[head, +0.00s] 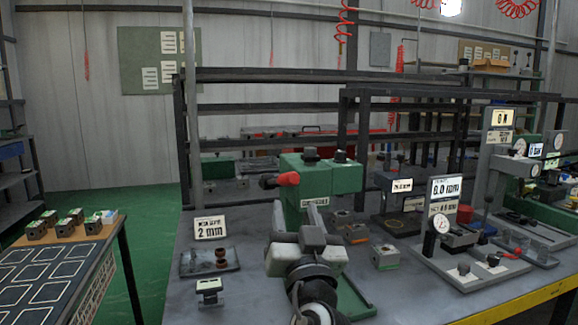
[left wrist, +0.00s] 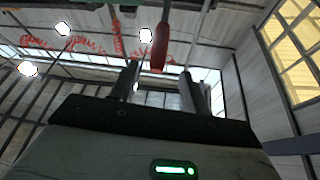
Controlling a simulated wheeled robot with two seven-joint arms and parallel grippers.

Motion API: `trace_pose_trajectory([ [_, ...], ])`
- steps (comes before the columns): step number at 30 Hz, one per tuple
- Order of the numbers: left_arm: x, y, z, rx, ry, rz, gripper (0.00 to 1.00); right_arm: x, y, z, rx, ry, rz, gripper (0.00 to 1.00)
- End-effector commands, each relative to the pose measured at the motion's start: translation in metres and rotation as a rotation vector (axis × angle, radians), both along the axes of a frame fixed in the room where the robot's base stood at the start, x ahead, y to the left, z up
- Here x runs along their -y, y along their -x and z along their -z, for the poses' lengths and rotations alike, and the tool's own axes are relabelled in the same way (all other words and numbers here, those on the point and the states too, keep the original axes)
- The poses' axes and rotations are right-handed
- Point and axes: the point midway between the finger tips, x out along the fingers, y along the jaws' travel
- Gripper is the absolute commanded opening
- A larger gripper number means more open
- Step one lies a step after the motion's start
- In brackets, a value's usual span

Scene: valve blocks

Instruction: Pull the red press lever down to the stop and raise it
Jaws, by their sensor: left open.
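The green press (head: 322,176) stands on the grey bench, with a red-gripped lever (head: 288,179) sticking out to the left near its top. My left gripper (head: 296,207) is in front of the press, its two fingers pointing up and apart, with nothing held. In the left wrist view, the red lever grip (left wrist: 160,46) comes down from the top edge and lines up with the gap between the open fingers (left wrist: 158,72). I cannot tell its depth from the tips. My right gripper is not in view.
A "2 mm" sign (head: 210,228) and a dark tray (head: 210,261) stand left of the press. Small grey blocks (head: 384,257) and a gauge stand (head: 440,225) are on its right. A table with blocks (head: 70,222) is at the far left.

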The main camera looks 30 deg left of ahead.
Motion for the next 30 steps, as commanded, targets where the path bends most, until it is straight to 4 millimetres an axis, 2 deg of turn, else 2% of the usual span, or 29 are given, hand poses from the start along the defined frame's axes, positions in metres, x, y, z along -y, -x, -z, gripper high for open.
trace_pose_trajectory([
  [1, -0.008, -0.008, -0.010, 0.001, -0.004, -0.003, 0.47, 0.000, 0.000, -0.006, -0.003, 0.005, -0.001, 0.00],
  [3, -0.018, -0.019, -0.016, 0.000, -0.006, -0.003, 0.47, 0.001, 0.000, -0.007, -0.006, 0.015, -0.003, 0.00],
  [15, -0.063, -0.071, -0.041, -0.001, -0.003, -0.001, 0.47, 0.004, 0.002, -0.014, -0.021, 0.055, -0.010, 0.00],
  [21, -0.071, -0.079, -0.044, -0.001, -0.002, 0.002, 0.47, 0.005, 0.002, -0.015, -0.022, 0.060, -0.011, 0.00],
  [29, -0.071, -0.080, -0.044, -0.001, 0.000, 0.002, 0.47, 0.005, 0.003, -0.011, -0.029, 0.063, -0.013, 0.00],
  [30, -0.071, -0.080, -0.044, -0.001, 0.000, 0.002, 0.41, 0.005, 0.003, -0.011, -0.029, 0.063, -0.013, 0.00],
])
